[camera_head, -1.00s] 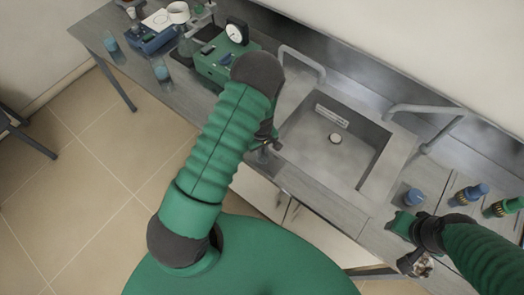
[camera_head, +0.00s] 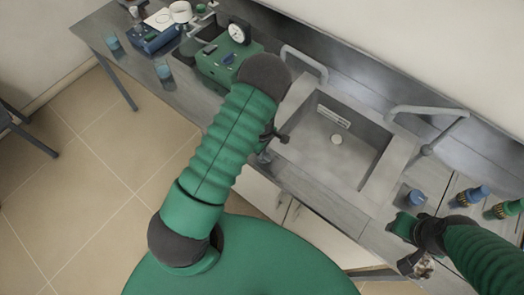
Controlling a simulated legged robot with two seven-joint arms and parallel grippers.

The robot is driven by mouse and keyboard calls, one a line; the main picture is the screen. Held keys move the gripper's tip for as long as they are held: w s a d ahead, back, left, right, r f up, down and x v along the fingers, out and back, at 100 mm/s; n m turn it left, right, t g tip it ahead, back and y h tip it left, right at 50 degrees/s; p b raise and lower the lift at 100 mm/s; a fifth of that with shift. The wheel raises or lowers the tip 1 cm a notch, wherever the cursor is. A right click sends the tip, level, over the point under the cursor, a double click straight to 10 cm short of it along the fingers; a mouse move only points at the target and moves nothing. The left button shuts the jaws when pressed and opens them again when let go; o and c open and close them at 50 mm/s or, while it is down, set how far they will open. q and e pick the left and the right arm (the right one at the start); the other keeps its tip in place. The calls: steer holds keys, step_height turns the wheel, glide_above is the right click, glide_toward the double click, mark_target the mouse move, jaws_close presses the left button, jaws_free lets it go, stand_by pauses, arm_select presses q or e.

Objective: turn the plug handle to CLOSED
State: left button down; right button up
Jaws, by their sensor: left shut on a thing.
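My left gripper (camera_head: 272,143) is at the front left edge of the sink (camera_head: 300,140), mostly hidden behind my own forearm. It is shut on what looks like the plug handle (camera_head: 263,158), a small light metal piece of which only a bit shows at the counter's front edge. No OPEN or CLOSED marking can be read, so I cannot tell which way the handle points. My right gripper (camera_head: 404,245) is over the counter's front edge at the lower right, and I cannot tell its jaw state.
A grey faucet (camera_head: 430,110) stands behind the sink. A green device with a dial gauge (camera_head: 238,33) stands left of the sink. Blue-capped fittings (camera_head: 470,195) and a small blue cup (camera_head: 415,198) are at the right. Another blue cup (camera_head: 163,73) stands at the left.

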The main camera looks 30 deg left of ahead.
arm_select(q)
steer(key=shift+s+d, duration=0.1)
steer(key=shift+d, duration=0.15)
steer(key=c, duration=1.4)
jaws_free()
steer(key=shift+c, duration=0.2)
step_height(320, 180, up, 17)
steer(key=b, duration=0.1)
steer(key=shift+w, duration=0.2)
steer(key=shift+f, duration=0.15)
